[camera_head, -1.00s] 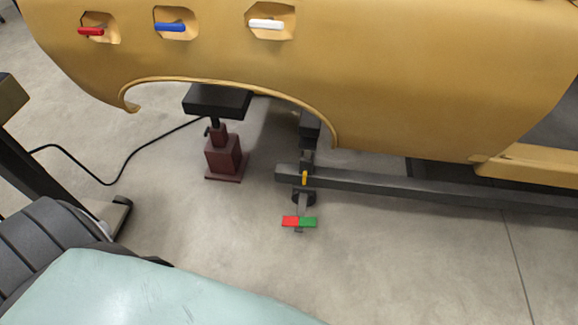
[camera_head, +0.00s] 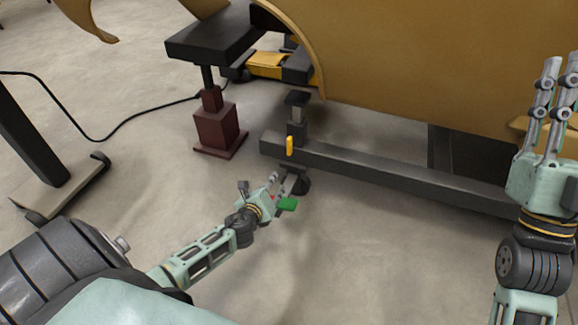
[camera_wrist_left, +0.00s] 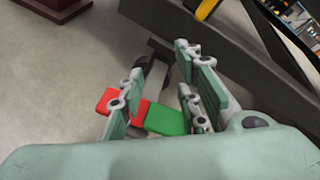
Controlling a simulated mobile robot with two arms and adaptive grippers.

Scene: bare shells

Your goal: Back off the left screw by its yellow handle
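The yellow handle (camera_head: 290,145) stands upright at the left end of a dark beam; it also shows at the top of the left wrist view (camera_wrist_left: 206,9). Below that beam end is a red-and-green bar, its green half (camera_head: 287,204) showing beside my left gripper (camera_head: 278,186). In the left wrist view, the open fingers of my left gripper (camera_wrist_left: 158,98) stand on both sides of the red-and-green bar (camera_wrist_left: 165,120), which shows between and beyond them. I cannot tell whether they touch it. My right gripper (camera_head: 556,75) is raised at the right with its fingers apart and empty.
The dark beam (camera_head: 400,173) runs right under a yellow car body shell (camera_head: 440,70). A dark red jack stand (camera_head: 220,130) with a black top stands left of the beam. A black cable (camera_head: 95,135) lies on the floor. The floor in front is clear.

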